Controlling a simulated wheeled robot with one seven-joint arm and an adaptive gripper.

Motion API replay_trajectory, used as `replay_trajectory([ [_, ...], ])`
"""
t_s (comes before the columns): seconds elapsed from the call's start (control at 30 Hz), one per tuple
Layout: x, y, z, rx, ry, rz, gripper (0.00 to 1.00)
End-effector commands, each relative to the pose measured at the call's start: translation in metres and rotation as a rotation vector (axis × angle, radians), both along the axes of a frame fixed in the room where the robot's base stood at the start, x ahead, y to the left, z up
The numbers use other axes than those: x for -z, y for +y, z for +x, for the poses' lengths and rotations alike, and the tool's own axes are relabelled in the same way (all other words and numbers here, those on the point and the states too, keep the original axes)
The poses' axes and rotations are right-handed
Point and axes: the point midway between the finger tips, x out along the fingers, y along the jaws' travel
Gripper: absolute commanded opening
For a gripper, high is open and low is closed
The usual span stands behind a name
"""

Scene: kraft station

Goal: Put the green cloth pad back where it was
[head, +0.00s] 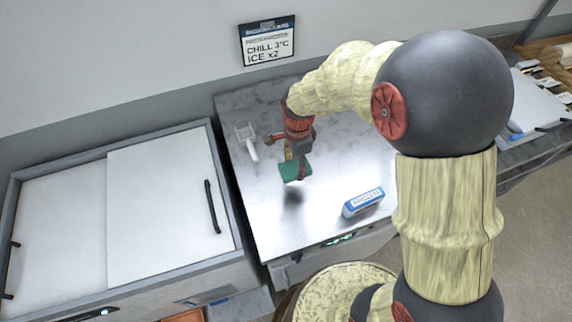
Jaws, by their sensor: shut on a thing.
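The green cloth pad (290,172) is in my gripper (297,160), held above the metal worktop (325,215). A dark shadow lies on the worktop below the pad, so the two look apart. My gripper is shut on the pad near its upper right part. My fingertips are small and partly hidden by the pad and the wrist.
A blue and white box (362,202) stands at the worktop's front right. A white scoop-like tool (247,142) lies at the back left. A chest with sliding white lids (165,195) stands to the left. A sign (267,42) hangs on the wall. The worktop's front middle is clear.

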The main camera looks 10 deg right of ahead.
Motion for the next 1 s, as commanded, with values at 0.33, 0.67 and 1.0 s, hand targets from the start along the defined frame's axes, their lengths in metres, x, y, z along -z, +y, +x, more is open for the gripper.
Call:
replay_trajectory([
  [0.33, 0.051, 0.015, 0.052, 0.000, 0.003, -0.001, 0.25],
  [0.67, 0.069, 0.020, 0.068, 0.001, 0.001, 0.000, 0.25],
  [1.0, 0.099, 0.020, 0.069, 0.001, -0.001, 0.000, 0.25],
])
